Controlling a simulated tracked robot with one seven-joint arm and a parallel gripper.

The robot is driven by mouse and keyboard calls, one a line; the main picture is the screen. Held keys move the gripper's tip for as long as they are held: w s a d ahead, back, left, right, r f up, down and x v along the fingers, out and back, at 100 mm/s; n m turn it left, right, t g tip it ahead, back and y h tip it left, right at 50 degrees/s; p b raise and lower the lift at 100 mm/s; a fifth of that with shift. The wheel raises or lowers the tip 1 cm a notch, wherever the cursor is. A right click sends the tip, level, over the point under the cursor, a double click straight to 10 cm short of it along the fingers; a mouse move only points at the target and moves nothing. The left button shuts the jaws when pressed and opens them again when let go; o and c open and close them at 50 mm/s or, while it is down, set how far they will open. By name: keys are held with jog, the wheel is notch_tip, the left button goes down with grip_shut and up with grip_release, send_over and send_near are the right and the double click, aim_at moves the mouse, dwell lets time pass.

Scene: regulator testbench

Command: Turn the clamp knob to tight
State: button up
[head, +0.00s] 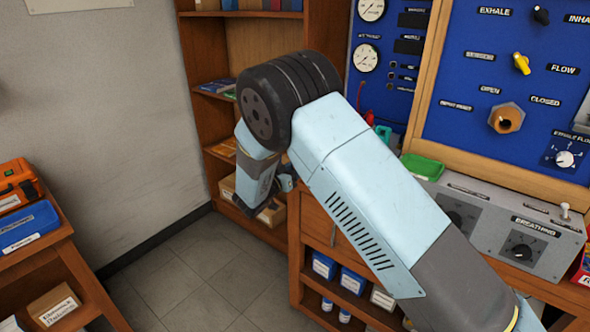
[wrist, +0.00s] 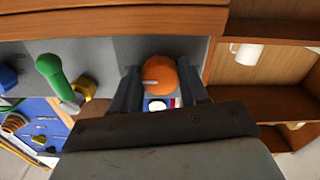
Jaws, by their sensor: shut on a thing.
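In the wrist view an orange round knob (wrist: 161,76) with a short white pointer mark sits on a grey panel. The mark points to the left in that picture. I take this to be the clamp knob; no readable label shows beside it. My gripper (wrist: 160,84) has one dark finger on each side of the knob and is shut on it. In the head view my arm hides the knob, and the fingers cannot be made out clearly.
In the wrist view a green-handled lever (wrist: 52,72) and a blue knob (wrist: 7,77) stand left of the orange knob. A white mug (wrist: 248,54) is on a shelf at right. In the head view a grey breathing box (head: 500,230) stands right of my arm, below a blue panel (head: 470,110).

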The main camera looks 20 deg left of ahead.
jog(key=shift+f, duration=0.15)
jog(key=o, duration=0.8)
jog(key=shift+a, duration=0.1)
jog(key=shift+o, duration=1.3)
jog(key=v, duration=1.3)
jog(key=shift+s, duration=0.35)
jog(key=shift+a, duration=0.1)
